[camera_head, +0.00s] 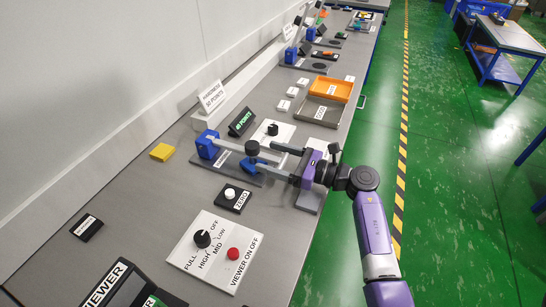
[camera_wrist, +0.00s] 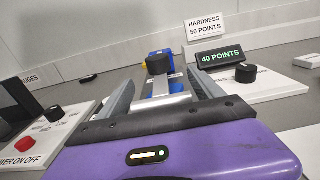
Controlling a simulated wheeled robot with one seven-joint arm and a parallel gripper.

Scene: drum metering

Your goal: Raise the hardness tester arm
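The hardness tester has a blue block (camera_head: 207,145) at its back and a pale arm (camera_head: 230,145) with a black knob (camera_head: 252,148) near its front end. A blue part (camera_head: 249,165) sits by the front of the arm. My purple gripper (camera_head: 264,158) reaches in from the right, fingers apart and empty, close to the arm's front end. I cannot tell whether a finger touches it.
A display (camera_wrist: 220,57) reads 40 POINTS under a sign (camera_wrist: 205,26) reading HARDNESS 50 POINTS. A ZERO button box (camera_head: 231,197) and a viewer dial panel (camera_head: 214,250) stand nearer. A knob panel (camera_head: 272,131) and trays (camera_head: 331,88) lie beyond. A yellow block (camera_head: 162,152) is left.

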